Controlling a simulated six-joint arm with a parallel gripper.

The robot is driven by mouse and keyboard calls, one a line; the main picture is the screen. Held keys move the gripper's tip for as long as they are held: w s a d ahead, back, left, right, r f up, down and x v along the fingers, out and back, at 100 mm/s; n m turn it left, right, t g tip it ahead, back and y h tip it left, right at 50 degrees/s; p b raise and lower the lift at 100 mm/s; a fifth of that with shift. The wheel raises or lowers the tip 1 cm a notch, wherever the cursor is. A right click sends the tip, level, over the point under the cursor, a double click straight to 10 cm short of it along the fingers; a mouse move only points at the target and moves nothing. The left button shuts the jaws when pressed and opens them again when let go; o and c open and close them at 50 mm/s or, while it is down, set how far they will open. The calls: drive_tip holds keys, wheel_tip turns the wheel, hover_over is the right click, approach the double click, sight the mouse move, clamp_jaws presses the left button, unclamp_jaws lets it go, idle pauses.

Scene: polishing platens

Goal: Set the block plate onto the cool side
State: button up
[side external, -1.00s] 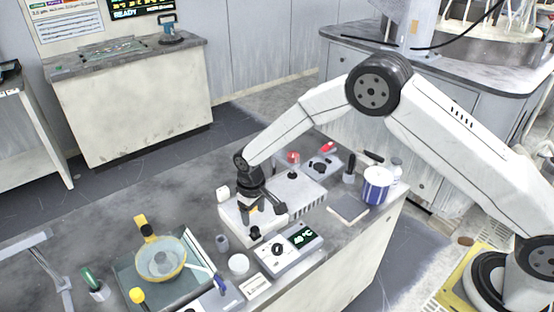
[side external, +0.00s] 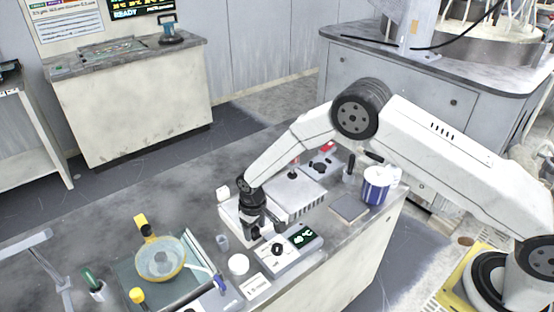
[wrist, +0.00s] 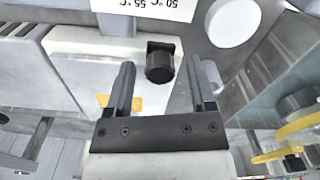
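A white slab (side external: 229,216) lies on the bench under my gripper; it also fills the middle of the wrist view (wrist: 85,50). I cannot tell whether it is the block plate or a base beneath it. A black knob (wrist: 160,62) shows just beyond my fingertips, on the slab's near side. My gripper (wrist: 161,85) is open, with a gap between its fingers; in the side view it is low over the slab (side external: 252,226). A yellow patch (wrist: 122,102) shows beside the left finger. A vented white box (side external: 300,196) adjoins the slab. Which side is cool is not clear.
A white disc (side external: 238,264), a grey cup (side external: 222,242) and a temperature card (side external: 255,286) are close by. A yellow-rimmed bowl (side external: 161,258) is at left, a blue-striped tub (side external: 376,187) at right.

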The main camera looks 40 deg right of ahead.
clamp_jaws()
idle(1.2)
